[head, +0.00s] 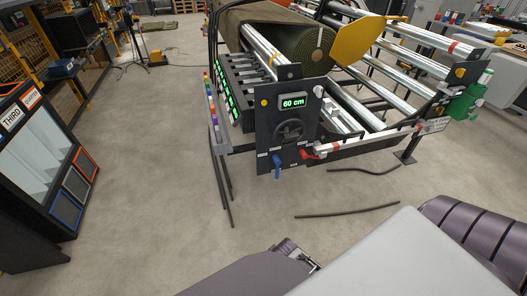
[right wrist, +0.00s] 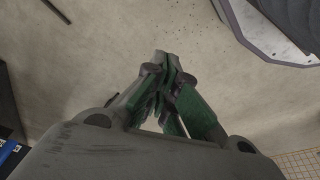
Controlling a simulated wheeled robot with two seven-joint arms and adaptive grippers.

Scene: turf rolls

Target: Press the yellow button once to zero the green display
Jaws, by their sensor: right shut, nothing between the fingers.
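The yellow button (head: 264,102) is a small round spot on the dark upright panel (head: 270,131) at the front of the roll machine in the head view. The green display (head: 293,101) to its right reads 60 cm. My right gripper (right wrist: 164,63) is shut and empty in the right wrist view, with bare floor behind its fingers. It is well apart from the panel, which does not show in that view. My left gripper cannot be made out in the head view.
A dark crank wheel (head: 289,131), a blue handle (head: 278,169) and a red handle (head: 309,154) are on the panel. A green turf roll (head: 303,45) lies behind it. Black hoses (head: 347,211) lie on the floor. A rack (head: 45,150) stands left. Floor before the panel is mostly clear.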

